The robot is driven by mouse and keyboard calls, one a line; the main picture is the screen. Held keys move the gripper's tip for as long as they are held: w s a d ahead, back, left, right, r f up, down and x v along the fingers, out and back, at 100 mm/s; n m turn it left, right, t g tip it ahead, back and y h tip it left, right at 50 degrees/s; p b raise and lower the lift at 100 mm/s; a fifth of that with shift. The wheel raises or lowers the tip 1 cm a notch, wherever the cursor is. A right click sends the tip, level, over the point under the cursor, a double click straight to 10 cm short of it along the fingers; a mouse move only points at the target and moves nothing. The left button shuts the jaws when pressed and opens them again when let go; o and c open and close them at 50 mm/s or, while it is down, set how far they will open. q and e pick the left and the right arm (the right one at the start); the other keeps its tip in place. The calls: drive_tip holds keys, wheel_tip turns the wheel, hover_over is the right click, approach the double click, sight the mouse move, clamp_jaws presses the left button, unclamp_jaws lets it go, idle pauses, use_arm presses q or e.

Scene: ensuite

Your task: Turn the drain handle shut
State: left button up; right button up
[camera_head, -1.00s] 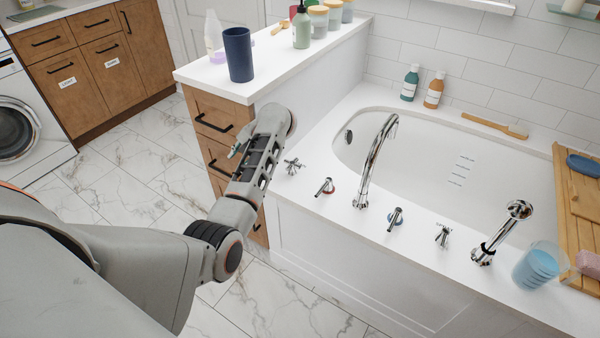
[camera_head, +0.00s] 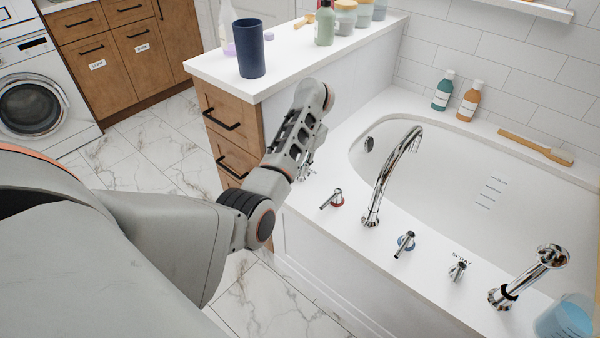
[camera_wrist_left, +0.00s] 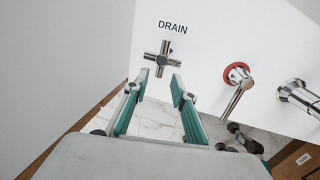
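The drain handle (camera_wrist_left: 162,59) is a chrome cross on the white tub deck, below the printed word DRAIN in the left wrist view. In the head view it is mostly hidden behind my left wrist, with a small chrome part (camera_head: 307,172) showing. My left gripper (camera_wrist_left: 156,86) is open and empty. Its two teal-padded fingers point toward the handle, one toward each side, with the tips just short of it and apparently not touching. My right gripper is not in view.
A red-ringed lever (camera_head: 333,199) stands right of the drain handle, then the tall faucet (camera_head: 385,180), a blue-ringed lever (camera_head: 404,243) and the spray knob (camera_head: 457,271). A white-topped cabinet (camera_head: 285,72) with a dark blue cup (camera_head: 249,48) rises behind my left wrist.

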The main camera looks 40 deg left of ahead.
use_arm(q)
drive_tip(key=f, duration=0.1)
drive_tip(key=f+b, duration=0.1)
drive_tip(key=f, duration=0.1)
drive_tip(key=a+f, duration=0.1)
drive_tip(key=f, duration=0.1)
drive_tip(key=shift+s, duration=0.1)
drive_tip(key=shift+f+b, duration=0.25)
drive_tip(key=shift+b, duration=0.15)
drive_tip(key=shift+r, duration=0.1)
clamp_jaws()
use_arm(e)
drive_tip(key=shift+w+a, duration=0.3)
